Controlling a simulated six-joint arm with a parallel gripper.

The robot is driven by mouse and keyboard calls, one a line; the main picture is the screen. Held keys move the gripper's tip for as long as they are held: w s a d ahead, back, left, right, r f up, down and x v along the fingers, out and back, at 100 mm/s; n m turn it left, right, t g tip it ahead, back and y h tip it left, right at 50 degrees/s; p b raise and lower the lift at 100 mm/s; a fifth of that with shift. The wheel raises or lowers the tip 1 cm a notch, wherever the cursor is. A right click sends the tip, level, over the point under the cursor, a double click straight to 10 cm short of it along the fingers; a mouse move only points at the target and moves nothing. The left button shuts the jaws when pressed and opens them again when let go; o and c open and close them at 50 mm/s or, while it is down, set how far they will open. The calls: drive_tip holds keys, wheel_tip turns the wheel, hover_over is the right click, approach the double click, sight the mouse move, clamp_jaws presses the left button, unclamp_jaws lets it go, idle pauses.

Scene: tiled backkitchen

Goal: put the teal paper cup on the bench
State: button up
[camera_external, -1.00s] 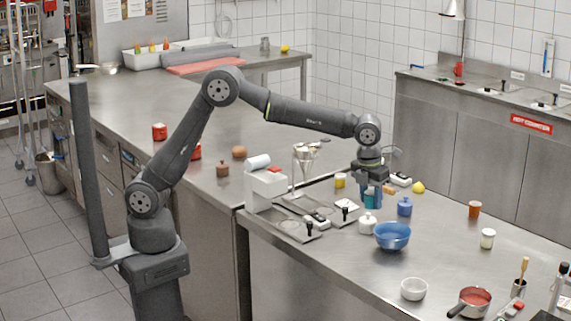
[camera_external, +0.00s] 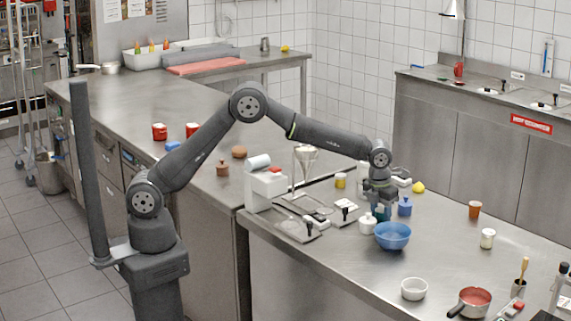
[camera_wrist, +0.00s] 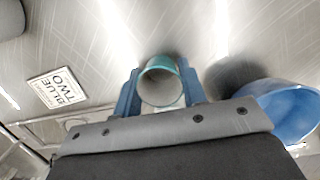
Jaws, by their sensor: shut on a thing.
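The teal paper cup (camera_wrist: 188,82) is between the two blue fingers of my gripper (camera_wrist: 160,90) in the wrist view, its round opening facing the camera. My gripper is shut on it. In the external view my gripper (camera_external: 381,212) points down over the bench (camera_external: 440,250), just behind the blue bowl, and largely hides the cup. I cannot tell whether the cup's base touches the bench.
The blue bowl (camera_external: 392,237) is close in front of my gripper; it also shows in the wrist view (camera_wrist: 285,115). A white jar (camera_external: 367,225) and a blue jar (camera_external: 404,207) stand on either side. Clear bench lies right of the bowl.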

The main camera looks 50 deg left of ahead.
sight(377, 214)
drive_tip(key=shift+f, duration=0.25)
drive_tip(key=o, duration=1)
drive_tip(key=shift+r, duration=0.1)
wheel_tip(377, 214, up, 12)
drive_tip(key=s, duration=0.1)
drive_tip(key=shift+s, duration=0.4)
